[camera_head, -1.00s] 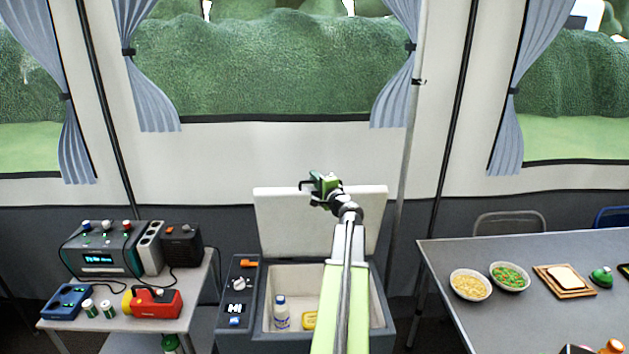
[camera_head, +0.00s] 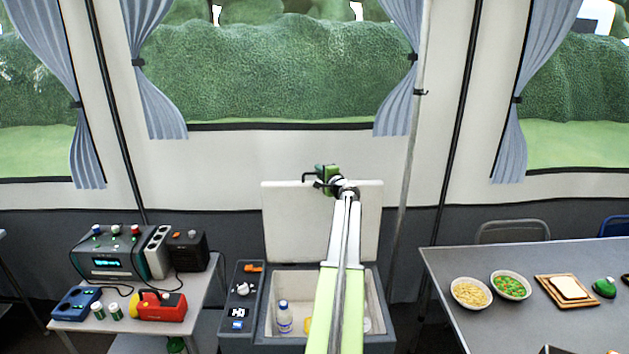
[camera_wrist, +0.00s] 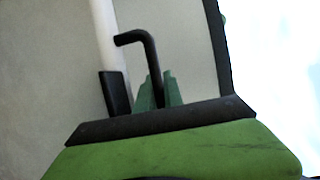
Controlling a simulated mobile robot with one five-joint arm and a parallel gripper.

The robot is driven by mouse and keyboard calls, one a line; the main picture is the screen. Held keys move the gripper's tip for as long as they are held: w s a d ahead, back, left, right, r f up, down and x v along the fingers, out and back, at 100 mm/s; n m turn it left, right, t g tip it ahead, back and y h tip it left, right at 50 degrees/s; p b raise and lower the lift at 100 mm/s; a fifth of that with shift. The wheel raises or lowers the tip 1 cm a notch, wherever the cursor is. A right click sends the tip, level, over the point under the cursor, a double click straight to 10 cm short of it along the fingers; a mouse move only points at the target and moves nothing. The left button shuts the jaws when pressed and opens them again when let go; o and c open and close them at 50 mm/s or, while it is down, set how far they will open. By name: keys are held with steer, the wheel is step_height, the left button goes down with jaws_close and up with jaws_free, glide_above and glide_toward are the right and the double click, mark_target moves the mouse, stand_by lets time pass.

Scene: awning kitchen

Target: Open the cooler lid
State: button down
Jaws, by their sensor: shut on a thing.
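The cooler (camera_head: 378,303) stands on the floor between two tables. Its white lid (camera_head: 286,225) is raised and stands about upright behind the open box. A bottle (camera_head: 284,318) and part of a yellow item (camera_head: 307,325) show inside; my arm covers much of the interior. My gripper (camera_head: 320,176) is at the lid's top edge. In the wrist view my gripper (camera_wrist: 159,90) is shut on a bent black handle (camera_wrist: 148,48), with the green fingertips on both sides of its lower part.
A small table at left holds a power unit (camera_head: 107,262), a red device (camera_head: 160,306) and cans. A table at right holds bowls (camera_head: 471,293) and bread on a board (camera_head: 568,291). The tent wall is behind the lid.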

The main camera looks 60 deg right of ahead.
steer(key=w+d, duration=0.1)
steer(key=w+d+f, duration=0.1)
steer(key=shift+w+d+b, duration=0.2)
steer(key=shift+d+b, duration=0.1)
steer(key=c, duration=1.8)
jaws_free()
steer(key=shift+f, duration=0.1)
steer(key=shift+o, duration=0.3)
steer(key=shift+w+d+f, duration=0.1)
steer(key=shift+w+f, duration=0.05)
steer(key=p+v, duration=0.1)
steer(key=v, duration=1.6)
steer(key=shift+s+p, duration=0.35)
steer(key=shift+p, duration=0.05)
steer(key=shift+c, duration=0.2)
